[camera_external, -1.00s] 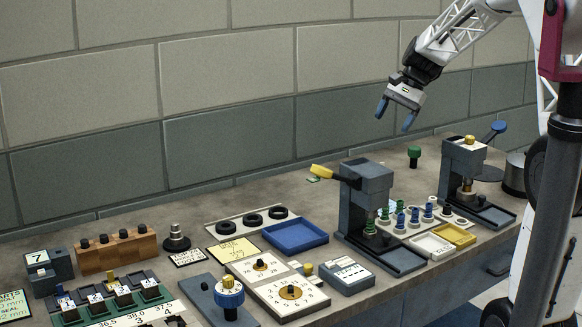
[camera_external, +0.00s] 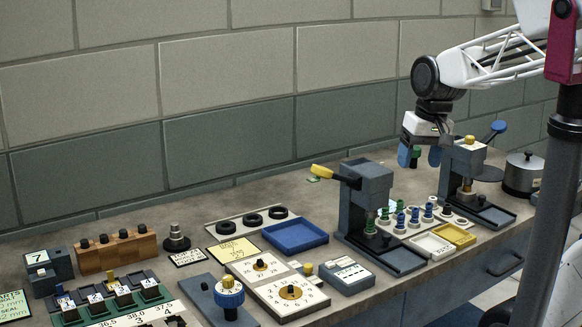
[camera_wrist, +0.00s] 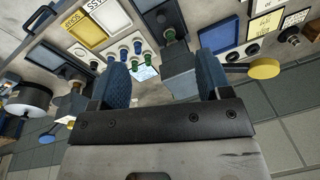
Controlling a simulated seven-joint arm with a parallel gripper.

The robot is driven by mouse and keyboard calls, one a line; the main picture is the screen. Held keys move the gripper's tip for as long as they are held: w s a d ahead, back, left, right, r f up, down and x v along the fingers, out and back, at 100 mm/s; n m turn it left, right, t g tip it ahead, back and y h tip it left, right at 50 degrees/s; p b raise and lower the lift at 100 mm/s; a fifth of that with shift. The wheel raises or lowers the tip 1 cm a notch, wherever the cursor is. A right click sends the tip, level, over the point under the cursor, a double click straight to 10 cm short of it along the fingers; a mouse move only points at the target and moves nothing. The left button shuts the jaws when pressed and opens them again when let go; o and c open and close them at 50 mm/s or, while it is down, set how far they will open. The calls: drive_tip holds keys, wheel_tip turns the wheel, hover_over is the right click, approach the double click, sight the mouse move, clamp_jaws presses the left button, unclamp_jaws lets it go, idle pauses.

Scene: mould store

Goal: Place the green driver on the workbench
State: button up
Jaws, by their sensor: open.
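In the wrist view my two blue fingers (camera_wrist: 161,80) are wide apart, and I cannot make out the driver there.
A press with a yellow handle (camera_external: 370,190) stands left of my gripper, and one with a blue handle (camera_external: 466,165) stands close on the right. A lidded pot (camera_external: 524,178) is at the right.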

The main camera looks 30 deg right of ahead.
drive_tip(key=s+a+f+n+h, duration=0.1)
drive_tip(key=s+f+n, duration=0.1)
drive_tip(key=s, duration=0.4)
drive_tip(key=shift+s+a+f+n+t, duration=0.15)
drive_tip(key=shift+s+a+n+t, duration=0.1)
drive_tip(key=shift+s+n+t, duration=0.15)
idle(0.9)
